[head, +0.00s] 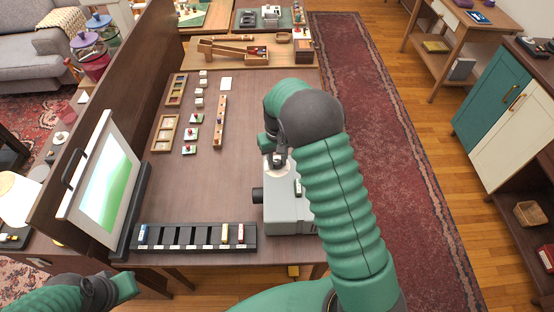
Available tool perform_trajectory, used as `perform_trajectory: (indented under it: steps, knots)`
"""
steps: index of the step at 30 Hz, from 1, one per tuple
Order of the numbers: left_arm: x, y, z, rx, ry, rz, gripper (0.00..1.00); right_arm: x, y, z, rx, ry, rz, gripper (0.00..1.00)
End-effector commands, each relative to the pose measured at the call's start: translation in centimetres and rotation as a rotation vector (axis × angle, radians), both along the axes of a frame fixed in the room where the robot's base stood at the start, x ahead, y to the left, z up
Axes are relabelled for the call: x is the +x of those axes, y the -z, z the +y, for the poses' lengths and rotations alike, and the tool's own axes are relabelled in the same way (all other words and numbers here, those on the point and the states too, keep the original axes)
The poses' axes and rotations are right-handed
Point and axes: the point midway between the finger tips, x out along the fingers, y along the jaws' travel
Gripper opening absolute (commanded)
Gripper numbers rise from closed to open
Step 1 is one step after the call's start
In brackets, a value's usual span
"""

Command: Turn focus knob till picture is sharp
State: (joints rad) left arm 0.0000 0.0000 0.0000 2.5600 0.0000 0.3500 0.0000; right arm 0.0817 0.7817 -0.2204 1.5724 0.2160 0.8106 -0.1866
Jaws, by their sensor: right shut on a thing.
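A grey projector (287,213) stands at the front right of the brown table, its dark lens (257,194) facing left. The white-framed screen (108,185) at the left shows a soft picture, pale above and green below, with no crisp detail. My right gripper (278,162) points down at the far end of the projector and is shut on a small part there, which I take as the focus knob; the fingers and arm mostly hide it. My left gripper (126,288) is low at the left, away from the projector; its fingers are too unclear to read.
A black slotted rack (190,246) with several slides lies along the front edge. Wooden trays (165,133), small blocks (199,92) and a long wooden strip (219,122) lie farther back. A dark wooden partition (130,95) runs along the left. The table's middle is clear.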

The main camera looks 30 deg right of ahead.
Motion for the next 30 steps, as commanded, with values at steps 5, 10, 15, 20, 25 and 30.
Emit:
perform_trajectory:
  steps: [5,10,15,20,25,30]
  knots:
    - [0.0,-0.6,0.0,0.0,0.0,0.0,0.0,0.0,-0.2,0.0,0.0,0.053,0.0,0.0]
    - [0.0,-1.4,0.0,0.0,0.0,0.0,0.0,0.0,-0.3,0.0,-0.001,0.157,0.001,0.0]
    - [0.0,-2.3,0.0,0.0,0.0,0.0,0.0,0.1,-0.3,-0.1,-0.002,0.296,0.0,0.0]
    - [0.0,-3.1,0.0,0.0,0.0,0.0,0.0,0.1,-0.3,0.0,-0.001,0.432,0.001,0.0]
    - [0.0,-3.7,0.0,0.0,0.0,0.0,0.0,0.1,-0.2,0.0,-0.002,0.56,-0.001,0.0]
    - [0.0,-4.1,0.0,0.0,0.0,0.0,0.0,0.1,-0.2,0.0,-0.003,0.658,-0.002,0.0]
